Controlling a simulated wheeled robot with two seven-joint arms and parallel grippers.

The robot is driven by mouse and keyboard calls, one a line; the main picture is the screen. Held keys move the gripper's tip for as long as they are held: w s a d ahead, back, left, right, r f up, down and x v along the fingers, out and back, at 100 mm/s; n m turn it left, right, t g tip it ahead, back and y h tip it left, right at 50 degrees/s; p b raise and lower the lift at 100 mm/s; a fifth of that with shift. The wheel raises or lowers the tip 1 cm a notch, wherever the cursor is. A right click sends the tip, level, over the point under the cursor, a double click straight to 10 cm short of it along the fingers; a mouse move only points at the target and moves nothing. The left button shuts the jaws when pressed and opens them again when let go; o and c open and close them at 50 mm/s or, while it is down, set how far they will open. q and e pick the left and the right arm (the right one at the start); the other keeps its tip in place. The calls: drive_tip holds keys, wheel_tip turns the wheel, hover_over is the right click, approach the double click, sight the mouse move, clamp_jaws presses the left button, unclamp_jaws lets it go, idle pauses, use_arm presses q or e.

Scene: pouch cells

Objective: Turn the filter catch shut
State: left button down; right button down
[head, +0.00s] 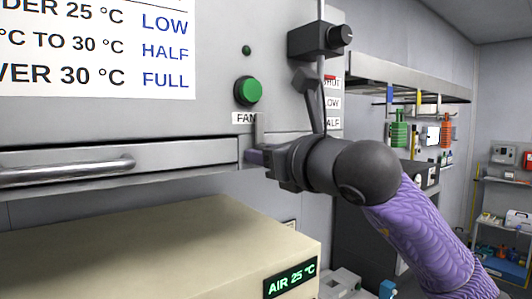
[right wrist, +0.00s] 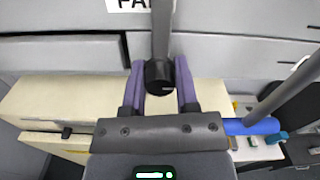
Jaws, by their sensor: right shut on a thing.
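The filter catch is a grey bar (head: 260,128) that stands upright on the cabinet front, just right of the drawer front and below the fan button. In the right wrist view the bar (right wrist: 162,30) runs straight up from a dark round end. My right gripper (head: 258,158) is at the lower end of the catch. In the right wrist view its purple fingers (right wrist: 162,78) lie on either side of the dark round end, shut on the catch. The fingers partly hide the catch's lower end in the head view. My left gripper is not in view.
The filter drawer (head: 190,157) with its long handle (head: 65,171) is left of the catch. The green fan button (head: 248,91) is above. A damper lever (head: 314,105) hangs close above my right wrist. A beige box (head: 170,245) reading AIR 25 °C stands below.

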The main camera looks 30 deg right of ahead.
drive_tip(key=n, duration=0.4)
drive_tip(key=shift+b, duration=0.4)
drive_tip(key=n, duration=0.4)
drive_tip(key=shift+n, duration=0.3)
drive_tip(key=n, duration=0.5)
drive_tip(key=shift+n, duration=2.3)
